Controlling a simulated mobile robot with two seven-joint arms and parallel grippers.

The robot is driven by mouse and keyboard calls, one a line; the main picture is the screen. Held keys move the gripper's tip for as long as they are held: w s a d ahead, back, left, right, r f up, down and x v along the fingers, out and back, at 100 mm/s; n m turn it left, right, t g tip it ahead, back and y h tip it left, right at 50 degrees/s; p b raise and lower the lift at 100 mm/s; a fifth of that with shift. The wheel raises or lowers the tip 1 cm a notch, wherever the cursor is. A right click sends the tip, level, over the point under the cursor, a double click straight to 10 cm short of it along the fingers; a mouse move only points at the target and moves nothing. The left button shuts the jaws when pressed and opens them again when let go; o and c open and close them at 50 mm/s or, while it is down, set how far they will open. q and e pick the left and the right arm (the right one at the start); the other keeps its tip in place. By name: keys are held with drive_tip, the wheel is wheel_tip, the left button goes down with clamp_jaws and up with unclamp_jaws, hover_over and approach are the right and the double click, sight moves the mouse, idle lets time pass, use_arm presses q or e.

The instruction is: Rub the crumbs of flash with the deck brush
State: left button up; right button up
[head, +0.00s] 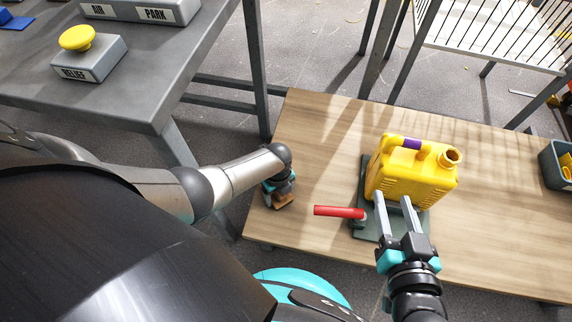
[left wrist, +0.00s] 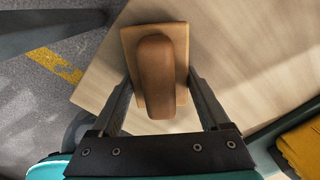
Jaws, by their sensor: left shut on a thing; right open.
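The deck brush (head: 283,203), a tan wooden block with a brown grip, is at the left end of the wooden table. My left gripper (head: 279,191) is shut on it. In the left wrist view the brush (left wrist: 157,70) sits between the two fingers, its underside hidden. A yellow jerry can (head: 412,178) with a purple band on its handle and an open spout stands upright on a dark green plate (head: 368,232). My right gripper (head: 394,198) is open, its fingertips close in front of the can; contact is unclear. I cannot make out any crumbs of flash.
A red handle (head: 338,211) sticks out left from the green plate, between brush and can. A grey bin (head: 549,172) with yellow pieces is at the right edge. A grey bench (head: 150,85) with a yellow-button RELIEF box (head: 88,62) stands left. The table's far middle is clear.

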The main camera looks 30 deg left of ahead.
use_arm(q)
drive_tip(key=shift+s+a+f, duration=0.2)
drive_tip(key=shift+s+a, duration=0.2)
drive_tip(key=shift+a, duration=0.15)
drive_tip(key=shift+r+p, duration=0.3)
drive_tip(key=r+p, duration=0.5)
drive_tip(key=shift+w+d+r, duration=0.1)
drive_tip(key=shift+w+r, duration=0.1)
drive_tip(key=shift+r, duration=0.1)
wheel_tip(320, 180, up, 3)
drive_tip(key=p, duration=0.3)
drive_tip(key=shift+r, duration=0.1)
